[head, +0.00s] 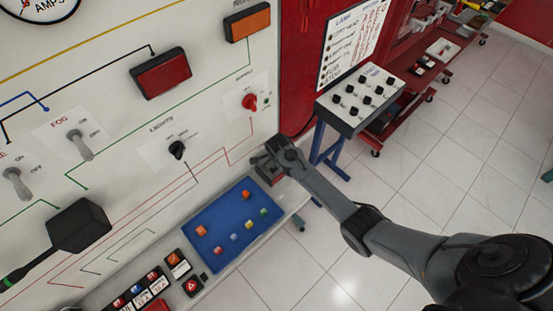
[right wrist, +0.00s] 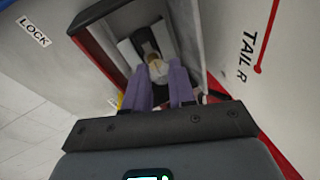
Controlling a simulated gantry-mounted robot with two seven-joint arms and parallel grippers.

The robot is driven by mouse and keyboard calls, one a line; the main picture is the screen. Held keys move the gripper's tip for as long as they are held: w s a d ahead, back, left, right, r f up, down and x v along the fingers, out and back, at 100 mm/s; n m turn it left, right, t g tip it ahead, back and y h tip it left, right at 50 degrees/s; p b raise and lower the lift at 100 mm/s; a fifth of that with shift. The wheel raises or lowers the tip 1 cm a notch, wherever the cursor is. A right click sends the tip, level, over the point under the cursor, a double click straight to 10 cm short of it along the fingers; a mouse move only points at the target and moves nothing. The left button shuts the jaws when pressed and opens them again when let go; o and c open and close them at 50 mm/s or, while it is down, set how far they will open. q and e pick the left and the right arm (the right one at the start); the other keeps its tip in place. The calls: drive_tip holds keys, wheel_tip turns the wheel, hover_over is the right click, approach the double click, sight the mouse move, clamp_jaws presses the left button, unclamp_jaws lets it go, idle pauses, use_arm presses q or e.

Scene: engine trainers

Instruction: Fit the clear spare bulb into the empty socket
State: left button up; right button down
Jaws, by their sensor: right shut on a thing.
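In the right wrist view, the two purple fingers of my right gripper (right wrist: 164,80) reach into an open lamp housing (right wrist: 202,42) with dark walls and a red rim. They are shut on a small bulb (right wrist: 157,69), of which a pale, tan-tinted end shows between the tips. The socket is hidden behind the bulb and fingers, so I cannot tell whether the bulb touches it. In the head view, my right gripper (head: 268,163) is at the panel's lower right, by the dark housing (head: 269,174); its fingers are hidden. My left gripper is not in view.
A blue tray (head: 220,215) with several coloured bulbs lies just left of my right gripper. The panel carries switches and red (head: 161,73) and orange (head: 247,22) lamps. A knobbed box (head: 361,98) on a blue stand is behind my arm.

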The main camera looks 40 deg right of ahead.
idle(0.3)
drive_tip(key=shift+f+b, duration=0.35)
drive_tip(key=shift+f, duration=0.35)
drive_tip(key=shift+f, duration=0.1)
idle(0.6)
drive_tip(key=shift+f, duration=0.35)
drive_tip(key=c, duration=1.1)
unclamp_jaws()
drive_tip(key=shift+o, duration=1.2)
drive_tip(key=shift+o, duration=0.4)
